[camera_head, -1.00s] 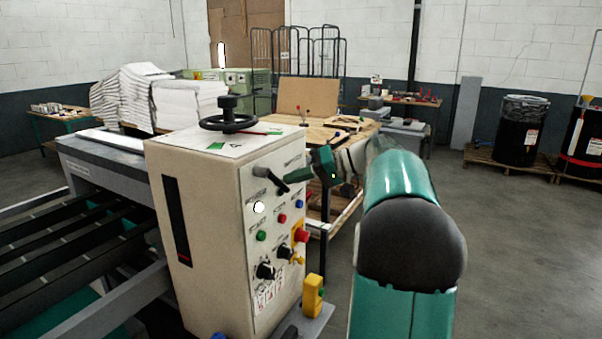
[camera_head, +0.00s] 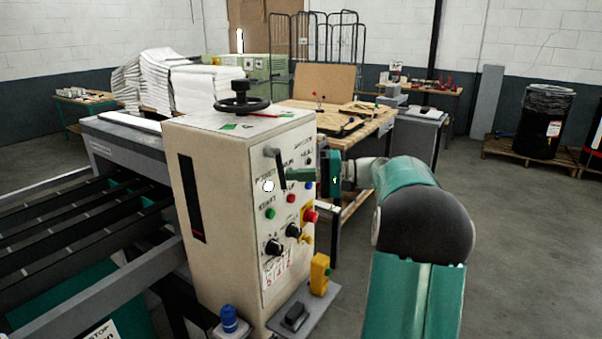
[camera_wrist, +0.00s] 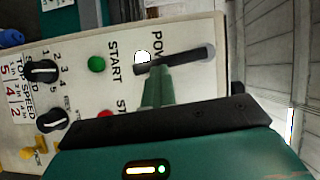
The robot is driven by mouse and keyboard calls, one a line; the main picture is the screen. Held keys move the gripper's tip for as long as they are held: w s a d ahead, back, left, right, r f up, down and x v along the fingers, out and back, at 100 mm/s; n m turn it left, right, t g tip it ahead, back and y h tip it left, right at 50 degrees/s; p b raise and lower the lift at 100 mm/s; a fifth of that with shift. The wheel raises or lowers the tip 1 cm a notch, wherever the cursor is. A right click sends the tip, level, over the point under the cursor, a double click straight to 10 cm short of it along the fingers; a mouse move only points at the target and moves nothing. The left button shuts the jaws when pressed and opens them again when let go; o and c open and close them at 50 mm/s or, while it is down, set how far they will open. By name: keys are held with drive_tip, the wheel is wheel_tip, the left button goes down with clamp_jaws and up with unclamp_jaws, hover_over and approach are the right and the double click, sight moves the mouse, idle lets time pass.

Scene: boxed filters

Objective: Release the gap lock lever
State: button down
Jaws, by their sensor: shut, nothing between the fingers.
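The lever (camera_head: 281,170) is a black bar on a grey round pivot, on the front panel of the cream control cabinet (camera_head: 213,190). In the head view it hangs down from the pivot, tilted slightly right. In the wrist view the lever (camera_wrist: 188,60) lies across the top middle, its free end beside the white lamp by the "POWER" label. My gripper (camera_head: 290,174) is shut and empty, its green fingers pointing left at the panel. In the wrist view the fingertips (camera_wrist: 158,70) meet the lever near its free end and appear to touch it.
Green (camera_head: 270,213) and red buttons, black knobs (camera_head: 273,247) and a red stop button (camera_head: 310,216) sit below the lever. A black handwheel (camera_head: 241,100) tops the cabinet. A wooden table (camera_head: 370,125) stands behind. Open floor lies to the right.

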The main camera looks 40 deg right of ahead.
drive_tip(key=shift+w+a+f, duration=0.25)
drive_tip(key=shift+a+f, duration=0.15)
drive_tip(key=shift+f, duration=0.1)
drive_tip(key=shift+d, duration=0.1)
